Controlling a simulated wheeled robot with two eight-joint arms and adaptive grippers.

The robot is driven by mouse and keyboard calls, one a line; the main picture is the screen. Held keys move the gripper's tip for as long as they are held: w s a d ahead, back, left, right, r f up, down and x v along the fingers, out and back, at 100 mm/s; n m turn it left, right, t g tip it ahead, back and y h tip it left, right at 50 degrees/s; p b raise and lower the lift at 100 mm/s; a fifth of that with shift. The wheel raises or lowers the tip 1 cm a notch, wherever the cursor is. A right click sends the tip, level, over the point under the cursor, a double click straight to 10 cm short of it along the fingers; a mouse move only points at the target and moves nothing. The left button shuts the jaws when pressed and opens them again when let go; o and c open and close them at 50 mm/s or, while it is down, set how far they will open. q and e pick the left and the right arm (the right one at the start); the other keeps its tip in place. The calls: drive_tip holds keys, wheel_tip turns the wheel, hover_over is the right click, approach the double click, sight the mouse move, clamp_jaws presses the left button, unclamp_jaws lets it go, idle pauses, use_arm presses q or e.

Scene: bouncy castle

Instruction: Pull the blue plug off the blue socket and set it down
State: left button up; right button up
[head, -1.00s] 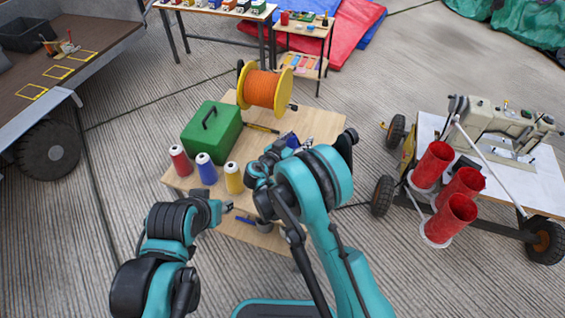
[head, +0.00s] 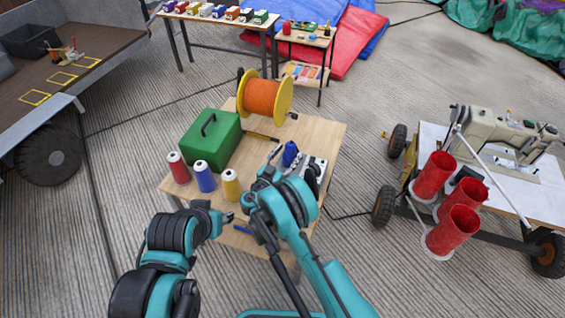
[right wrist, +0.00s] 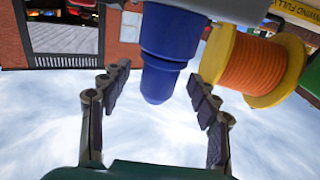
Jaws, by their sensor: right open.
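The blue plug (head: 289,153) stands upright on a pale panel (head: 314,166) on the wooden table, right of the green box. My right gripper (head: 274,158) is just left of the plug in the head view. In the right wrist view, which looks upside down, the plug (right wrist: 163,65) hangs between the two spread fingers of the right gripper (right wrist: 158,77), with gaps on both sides.
An orange cable reel (head: 265,97) stands at the table's back, and a green box (head: 211,137) at the left. Red, blue and yellow spools (head: 231,185) line the left edge. A sewing machine cart (head: 490,165) with red tubes stands to the right.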

sight(291, 143)
drive_tip(key=shift+x, duration=1.3)
drive_tip(key=c, duration=1.4)
drive_tip(key=shift+r, duration=0.2)
drive_tip(key=shift+r+p, duration=0.7)
drive_tip(key=shift+r, duration=1.45)
drive_tip(key=shift+r+p, duration=0.75)
drive_tip(key=shift+r, duration=1.25)
